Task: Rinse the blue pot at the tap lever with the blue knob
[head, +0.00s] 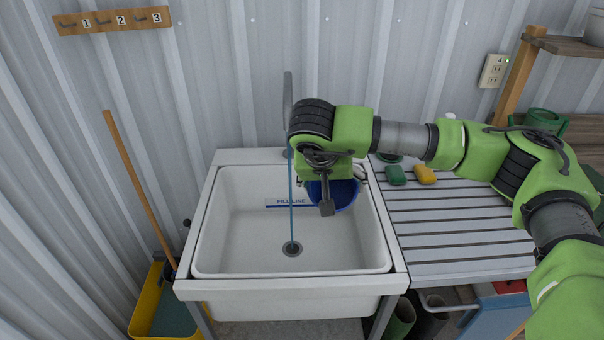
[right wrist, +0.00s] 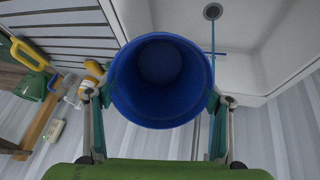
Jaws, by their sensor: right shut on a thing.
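My right gripper (head: 326,204) is shut on the blue pot (head: 346,194), over the back right part of the sink. In the right wrist view the fingers grip the blue pot (right wrist: 160,80) from both sides, its round opening facing the camera. The grey tap (head: 287,100) rises behind the sink. A thin blue water stream (head: 291,205) falls straight to the drain (head: 291,248), left of the pot and apart from it in the head view. My arm hides part of the tap; I cannot make out the lever or its blue knob. My left gripper is not in view.
The white sink (head: 210,240) has a fill line mark at its back wall. A green watering can (head: 540,121) stands farther right. A broom handle (head: 140,190) leans left.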

